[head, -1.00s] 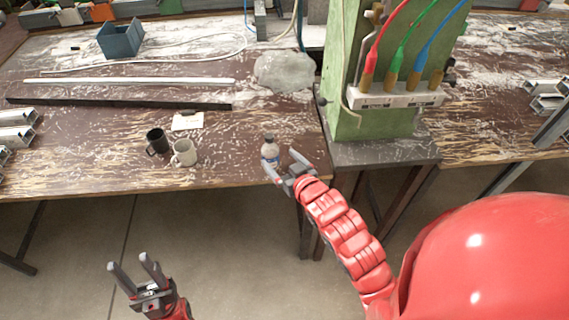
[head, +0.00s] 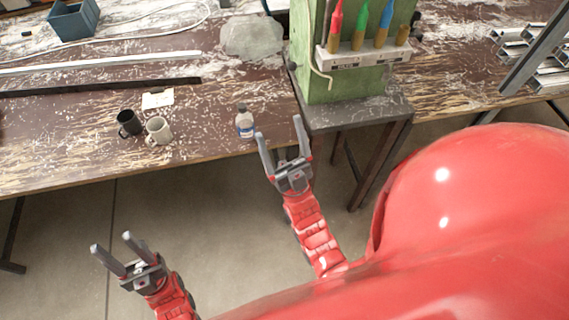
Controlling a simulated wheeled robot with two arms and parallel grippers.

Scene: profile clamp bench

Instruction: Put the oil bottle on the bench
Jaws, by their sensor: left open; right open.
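The oil bottle (head: 245,123), small and clear with a dark cap and a blue and white label, stands upright on the wooden bench (head: 200,150) near its front edge. My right gripper (head: 279,129) is open and empty just to the right and in front of the bottle, its fingers pointing toward the bench. Its left finger is close to the bottle, with a small gap in the picture. My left gripper (head: 111,243) is open and empty, low over the floor in front of the bench.
A black mug (head: 129,123) and a pale mug (head: 158,130) stand left of the bottle, with a white card (head: 158,100) behind them. A green machine column (head: 345,80) on a dark stand is to the right. Metal profiles (head: 100,62) lie further back.

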